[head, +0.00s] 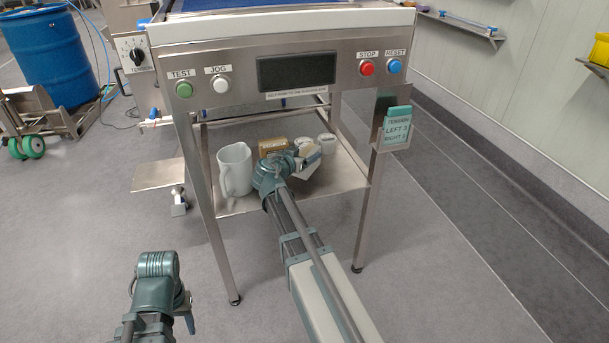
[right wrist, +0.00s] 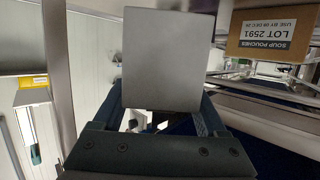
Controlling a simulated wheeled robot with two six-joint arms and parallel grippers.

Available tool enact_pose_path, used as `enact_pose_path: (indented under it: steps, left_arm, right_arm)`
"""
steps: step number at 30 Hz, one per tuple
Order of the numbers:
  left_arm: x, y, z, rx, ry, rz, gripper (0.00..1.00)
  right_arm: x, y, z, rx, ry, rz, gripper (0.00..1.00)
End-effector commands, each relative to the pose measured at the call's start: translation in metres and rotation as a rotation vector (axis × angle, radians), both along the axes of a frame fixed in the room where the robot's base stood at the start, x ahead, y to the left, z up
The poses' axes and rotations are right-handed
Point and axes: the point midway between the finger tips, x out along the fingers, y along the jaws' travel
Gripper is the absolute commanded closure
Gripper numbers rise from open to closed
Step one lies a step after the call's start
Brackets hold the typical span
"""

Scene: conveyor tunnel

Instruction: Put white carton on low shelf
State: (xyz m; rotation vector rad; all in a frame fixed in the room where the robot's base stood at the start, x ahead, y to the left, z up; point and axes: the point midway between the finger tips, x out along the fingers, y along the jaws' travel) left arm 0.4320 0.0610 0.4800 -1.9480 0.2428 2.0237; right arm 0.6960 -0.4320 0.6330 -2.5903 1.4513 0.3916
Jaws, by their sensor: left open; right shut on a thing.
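The white carton (head: 309,166) is at the end of my right arm, over the low shelf of the steel stand, partly hidden by the wrist. In the right wrist view the carton (right wrist: 168,62) shows as a plain pale face between the fingers. My right gripper (head: 298,168) is shut on it. The low shelf (head: 240,206) is a steel sheet between the stand's legs. I cannot tell whether the carton touches the shelf. My left gripper (head: 186,318) is open and empty, low over the floor at the lower left.
The control panel (head: 240,75) overhangs the shelf. A stand leg (head: 366,215) is at right.

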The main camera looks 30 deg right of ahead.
Motion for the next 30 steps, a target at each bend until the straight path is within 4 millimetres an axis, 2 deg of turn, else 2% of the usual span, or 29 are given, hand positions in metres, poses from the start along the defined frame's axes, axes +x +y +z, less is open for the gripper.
enact_pose_path:
  steps: [1,10,18,30]
  left_arm:
    - [0.0,0.0,-0.012,0.0,0.0,0.001,0.5]
    - [0.0,0.0,-0.017,0.0,0.0,0.004,0.5]
    - [0.0,0.0,-0.049,0.0,-0.001,0.01,0.5]
    - [0.0,0.0,-0.051,0.0,-0.001,0.013,0.5]
  right_arm:
    - [0.0,0.0,-0.012,-0.001,-0.001,0.0,1.0]
    - [0.0,0.0,-0.017,-0.001,-0.001,0.0,1.0]
    - [0.0,0.0,-0.049,-0.001,-0.001,0.0,1.0]
    - [0.0,0.0,-0.051,-0.001,-0.001,0.0,1.0]
